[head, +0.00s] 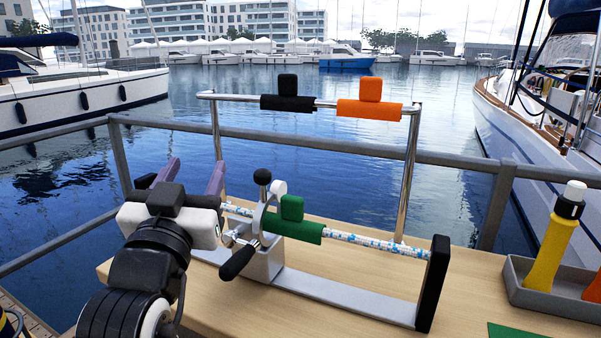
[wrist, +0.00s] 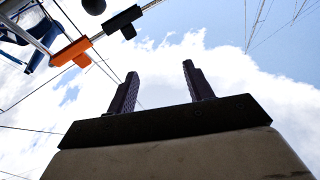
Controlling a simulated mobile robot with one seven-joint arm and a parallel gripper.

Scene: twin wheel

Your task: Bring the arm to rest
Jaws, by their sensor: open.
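My gripper (head: 191,174) is at the left of the wooden table in the head view, with its two purple fingers spread apart and nothing between them. In the wrist view the open fingers (wrist: 160,84) point up against cloudy sky. My arm comes up from the bottom left, just left of the metal winch-like device (head: 262,258). I cannot tell the exact gap between my gripper and the device.
A green clip (head: 293,228) sits around the blue-flecked rope (head: 375,242). A black clip (head: 287,101) and an orange clip (head: 369,108) hang on the chrome rail (head: 410,160). A grey tray (head: 550,298) with a yellow bottle (head: 548,255) stands at right.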

